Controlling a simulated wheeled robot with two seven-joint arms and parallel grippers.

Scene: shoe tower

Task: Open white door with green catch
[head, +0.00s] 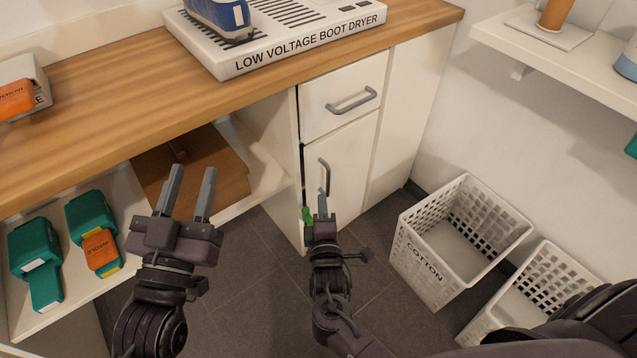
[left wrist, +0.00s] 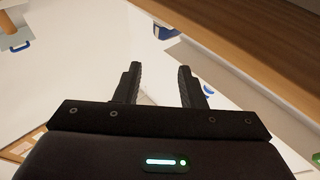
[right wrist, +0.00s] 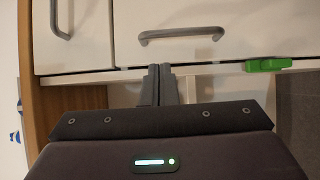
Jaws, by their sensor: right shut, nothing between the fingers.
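The white door (head: 350,152) is the lower front of the cabinet, below a white drawer. It looks shut, with a thin dark gap along its left edge. Its grey bar handle (head: 324,177) is upright and shows in the right wrist view (right wrist: 182,34). The green catch (head: 306,216) is at the door's lower left edge, also in the right wrist view (right wrist: 267,64). My right gripper (head: 322,206) is shut and empty, just right of the catch and below the handle; contact with the door is unclear. My left gripper (head: 190,186) is open and empty.
The white drawer (head: 343,92) has its own handle. A wooden counter (head: 120,75) bears a boot dryer box (head: 290,35). White baskets (head: 425,262) stand at right on the floor. A shelf with teal shoes (head: 36,250) and a brown box (head: 225,180) lies at left.

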